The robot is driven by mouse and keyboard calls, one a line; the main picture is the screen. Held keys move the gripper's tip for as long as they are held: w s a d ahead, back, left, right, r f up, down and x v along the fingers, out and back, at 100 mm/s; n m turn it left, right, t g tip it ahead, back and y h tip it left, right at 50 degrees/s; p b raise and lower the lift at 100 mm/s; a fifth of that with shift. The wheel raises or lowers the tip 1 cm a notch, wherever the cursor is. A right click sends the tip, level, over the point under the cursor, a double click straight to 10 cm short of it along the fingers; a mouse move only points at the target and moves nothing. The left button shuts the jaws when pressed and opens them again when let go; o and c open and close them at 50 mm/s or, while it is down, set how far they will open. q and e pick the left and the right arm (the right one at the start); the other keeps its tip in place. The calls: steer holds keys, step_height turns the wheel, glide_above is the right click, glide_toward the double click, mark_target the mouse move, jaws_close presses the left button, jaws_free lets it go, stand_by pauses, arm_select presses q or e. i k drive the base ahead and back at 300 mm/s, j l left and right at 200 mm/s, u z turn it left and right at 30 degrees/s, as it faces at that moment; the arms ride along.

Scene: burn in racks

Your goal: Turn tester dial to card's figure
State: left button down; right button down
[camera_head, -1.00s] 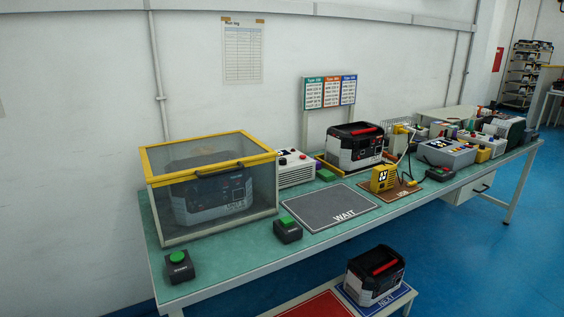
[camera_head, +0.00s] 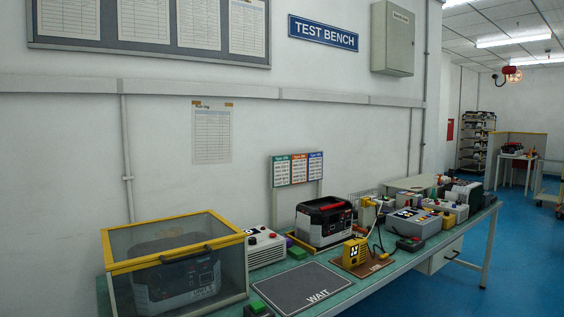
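A rack of three cards (camera_head: 297,169), headed green, orange and blue, stands upright on posts at the back of the bench; their small print is too small to read. A yellow tester (camera_head: 351,253) with a lit display stands on a brown mat (camera_head: 372,268). A grey box (camera_head: 413,223) with a lit display and coloured buttons stands further right. I cannot make out a dial on either. A black and grey unit with a red handle (camera_head: 323,222) stands behind the yellow tester. Neither gripper is in view.
A yellow-framed clear enclosure (camera_head: 176,265) with a unit inside fills the bench's left end. A dark WAIT mat (camera_head: 301,289) is bare. A white box with buttons (camera_head: 264,246) stands behind it. Clutter covers the bench's far right. Blue floor (camera_head: 514,255) lies open to the right.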

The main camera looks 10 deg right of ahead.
mark_target(252, 241)
steer(key=i+l+z, duration=0.15)
steer(key=i+z, duration=0.55)
steer(key=i+l, duration=0.05)
